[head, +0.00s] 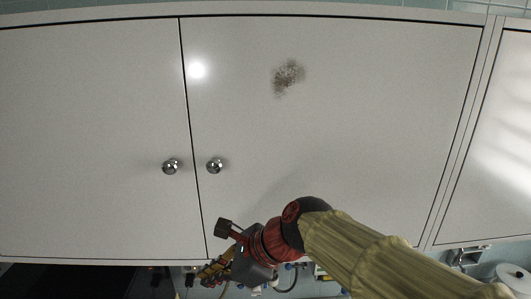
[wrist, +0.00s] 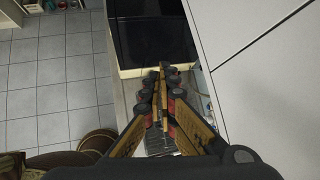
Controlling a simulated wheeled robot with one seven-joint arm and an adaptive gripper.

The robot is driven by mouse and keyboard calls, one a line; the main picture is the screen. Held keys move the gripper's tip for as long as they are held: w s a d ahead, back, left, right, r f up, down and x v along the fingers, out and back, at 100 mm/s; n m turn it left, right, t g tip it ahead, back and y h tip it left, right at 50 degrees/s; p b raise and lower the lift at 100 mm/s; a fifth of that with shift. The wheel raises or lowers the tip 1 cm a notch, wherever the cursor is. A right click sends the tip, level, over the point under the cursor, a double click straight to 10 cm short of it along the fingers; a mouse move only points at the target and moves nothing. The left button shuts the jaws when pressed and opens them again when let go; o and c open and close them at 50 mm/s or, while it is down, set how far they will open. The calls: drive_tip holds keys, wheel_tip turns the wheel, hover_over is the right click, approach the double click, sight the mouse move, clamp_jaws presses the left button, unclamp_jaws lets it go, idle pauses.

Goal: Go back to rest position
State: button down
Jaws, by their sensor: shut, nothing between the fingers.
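My gripper (head: 214,272) is at the bottom of the head view, in front of the lower edge of the white cabinet doors. My arm reaches up to it from the lower right. In the wrist view my gripper (wrist: 161,70) points away from the camera with its yellow and black fingers together at the tips. It is shut and nothing shows between the fingers.
White cabinet doors (head: 330,130) with two round metal knobs (head: 215,166) fill most of the head view. A dark stain (head: 288,77) marks one door. In the wrist view a black-topped appliance (wrist: 148,35) lies beyond the fingers. Tiled floor (wrist: 60,85) is open at left.

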drive_tip(key=s+d+f+n+t+h+b, duration=0.1)
drive_tip(key=s+d+f+n+b, duration=0.3)
drive_tip(key=d+f+b, duration=0.6)
drive_tip(key=s+d+f+n+t+h+b, duration=0.1)
drive_tip(key=s+d+f+n+h+b, duration=0.2)
drive_tip(key=d+f+n+b, duration=0.5)
drive_tip(key=s+d+f+n+h+b, duration=0.4)
drive_tip(key=d+f+b, duration=0.8)
drive_tip(key=f, duration=0.7)
drive_tip(key=shift+s+d+n+t, duration=0.35)
drive_tip(key=shift+d+n, duration=0.25)
drive_tip(key=shift+n, duration=0.5)
drive_tip(key=shift+d, duration=0.15)
